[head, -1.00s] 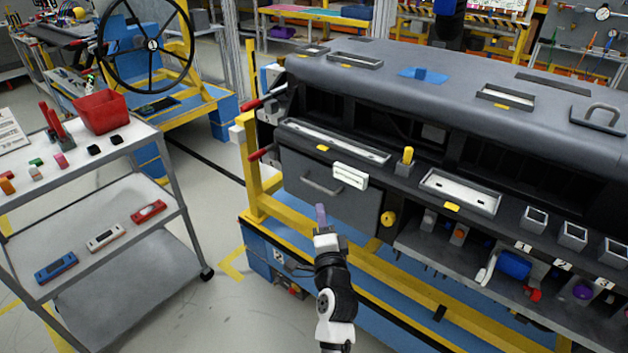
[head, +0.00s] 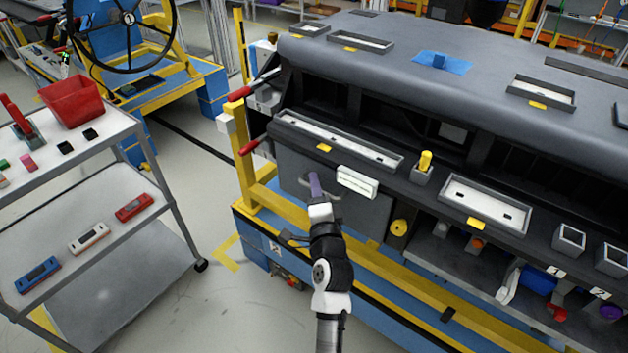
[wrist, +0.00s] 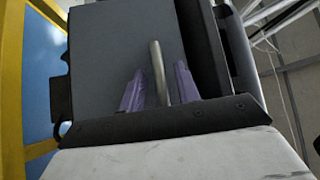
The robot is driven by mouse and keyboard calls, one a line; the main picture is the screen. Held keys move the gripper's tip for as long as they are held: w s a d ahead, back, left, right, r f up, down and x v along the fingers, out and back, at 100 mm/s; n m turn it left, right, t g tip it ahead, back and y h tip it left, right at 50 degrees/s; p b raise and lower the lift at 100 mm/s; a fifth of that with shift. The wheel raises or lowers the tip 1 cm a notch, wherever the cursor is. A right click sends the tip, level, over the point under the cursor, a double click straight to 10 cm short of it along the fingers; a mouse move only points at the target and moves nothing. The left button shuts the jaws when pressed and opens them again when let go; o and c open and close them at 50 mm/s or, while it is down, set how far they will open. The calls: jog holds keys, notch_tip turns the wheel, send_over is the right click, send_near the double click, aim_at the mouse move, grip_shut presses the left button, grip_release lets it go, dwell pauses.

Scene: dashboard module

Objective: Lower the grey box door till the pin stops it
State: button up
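The grey box door (head: 360,215) is a flat panel at the left front of the dashboard module. It stands upright and looks closed. Its metal bar handle (head: 302,183) is partly behind my gripper (head: 316,184). In the wrist view the door (wrist: 105,45) fills much of the picture, and the handle bar (wrist: 158,68) shows between the two purple fingers of my gripper (wrist: 160,85). The fingers are apart, with the bar nearer the right finger. Contact cannot be told. I cannot make out a stop pin for certain; a yellow round knob (head: 399,228) sits right of the door.
A white label block (head: 357,182) sits at the door's top edge. A yellow frame rail (head: 290,215) runs below the door, and red-handled levers (head: 250,147) stick out at the left. A grey trolley (head: 110,220) stands left, with free floor between.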

jog(key=shift+s, duration=0.1)
grip_shut()
jog(key=shift+f+b, duration=0.15)
jog(key=shift+b, duration=0.3)
